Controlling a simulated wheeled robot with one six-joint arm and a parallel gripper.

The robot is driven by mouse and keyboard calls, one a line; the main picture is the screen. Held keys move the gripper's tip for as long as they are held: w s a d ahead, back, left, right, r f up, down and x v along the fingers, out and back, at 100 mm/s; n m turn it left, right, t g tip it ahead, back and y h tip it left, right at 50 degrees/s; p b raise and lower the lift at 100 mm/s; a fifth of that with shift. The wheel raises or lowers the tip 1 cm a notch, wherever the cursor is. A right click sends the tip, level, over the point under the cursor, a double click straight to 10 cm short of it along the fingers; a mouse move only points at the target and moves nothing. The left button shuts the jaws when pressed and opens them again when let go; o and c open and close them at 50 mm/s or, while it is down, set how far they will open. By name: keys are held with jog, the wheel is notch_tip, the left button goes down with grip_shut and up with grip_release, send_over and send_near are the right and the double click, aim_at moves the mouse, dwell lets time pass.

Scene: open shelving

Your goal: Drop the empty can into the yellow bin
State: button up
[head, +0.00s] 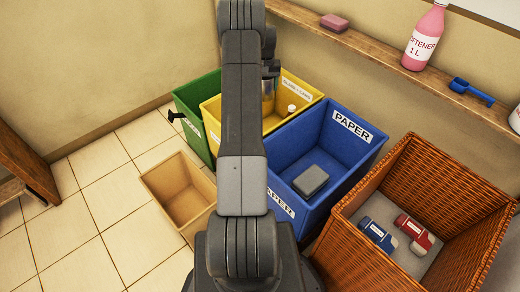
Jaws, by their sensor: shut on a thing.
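The yellow bin (308,86) stands between a green bin and a blue bin and has a label about cans on its rim. My arm crosses in front of it and hides part of it. My gripper (269,76) shows just right of the arm, over the yellow bin, pointing down. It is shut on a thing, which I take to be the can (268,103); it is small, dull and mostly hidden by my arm. A small white item (291,109) shows inside the yellow bin, to the right of the gripper.
The green bin (190,92) is left and the blue paper bin (345,155) right, holding a grey block (311,180). A wicker basket (390,165) holds blue and red items. An open tan box (160,190) stands on the floor. A wall shelf (400,70) carries a pink bottle (425,38).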

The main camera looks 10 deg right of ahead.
jog(key=shift+w+d+f+b, duration=0.4)
jog(key=shift+d+f, duration=0.15)
jog(key=shift+f, duration=0.15)
jog(key=shift+f+b, duration=1.65)
jog(key=shift+f, duration=1.2)
jog(key=o, duration=1.1)
jog(key=shift+c, duration=0.2)
jog(key=shift+r, duration=0.1)
notch_tip(320, 180, up, 14)
jog(key=p, duration=0.2)
jog(key=shift+p, duration=0.4)
jog(key=shift+f, duration=0.25)
